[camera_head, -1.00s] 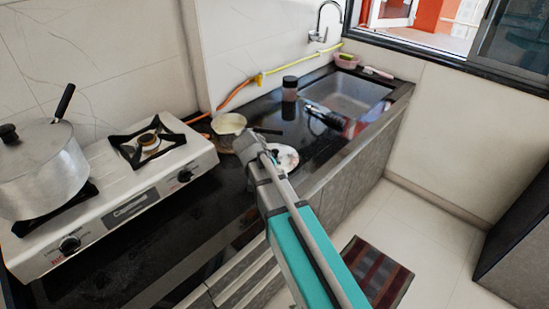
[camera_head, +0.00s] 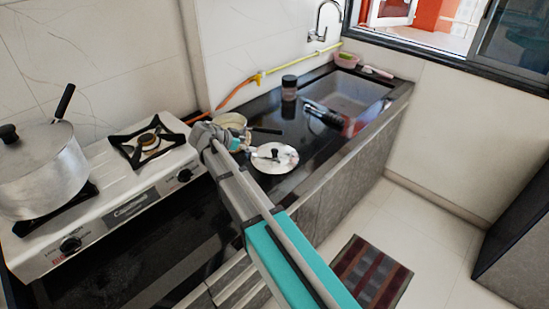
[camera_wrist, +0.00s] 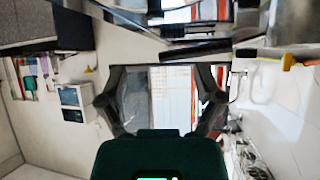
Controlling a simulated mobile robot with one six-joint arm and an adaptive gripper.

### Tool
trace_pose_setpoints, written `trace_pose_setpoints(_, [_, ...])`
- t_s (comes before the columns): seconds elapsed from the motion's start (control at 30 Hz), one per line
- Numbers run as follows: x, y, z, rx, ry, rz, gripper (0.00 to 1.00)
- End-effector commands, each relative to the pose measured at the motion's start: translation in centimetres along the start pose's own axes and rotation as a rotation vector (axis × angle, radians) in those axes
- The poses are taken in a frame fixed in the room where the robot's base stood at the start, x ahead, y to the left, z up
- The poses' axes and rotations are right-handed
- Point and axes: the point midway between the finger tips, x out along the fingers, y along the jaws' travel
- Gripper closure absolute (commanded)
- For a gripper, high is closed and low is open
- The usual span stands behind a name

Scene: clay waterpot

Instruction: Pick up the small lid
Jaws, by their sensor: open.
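The small lid (camera_head: 287,163) is a pale round disc with a black knob, lying on the black countertop (camera_head: 222,191) left of the sink. In the head view my wrist ends just left of the lid, and my fingers are hard to make out there. The wrist view shows my gripper (camera_wrist: 162,100) with its two dark fingers wide apart and nothing between them. I cannot make out the lid in the wrist view.
A pale pan (camera_head: 231,121) with a dark handle stands behind my wrist. A jar (camera_head: 289,88) stands behind the lid, and the sink (camera_head: 350,91) lies to the right. A stove (camera_head: 140,190) with a large pot (camera_head: 45,170) is at left.

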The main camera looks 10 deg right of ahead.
Motion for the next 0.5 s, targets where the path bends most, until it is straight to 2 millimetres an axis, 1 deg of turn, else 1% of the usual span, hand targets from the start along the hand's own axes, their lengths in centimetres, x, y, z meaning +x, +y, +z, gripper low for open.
trace_pose_setpoints(0.13, [0.2, 0.0, 0.1, -0.001, -0.001, -0.001, 0.15])
trace_pose_setpoints(0.27, [1.1, 0.0, 0.2, 0.000, -0.001, 0.000, 0.15])
trace_pose_setpoints(0.37, [2.2, 0.0, 0.3, 0.000, -0.001, 0.001, 0.15])
trace_pose_setpoints(0.5, [4.2, 0.0, 0.4, -0.001, -0.002, 0.001, 0.15])
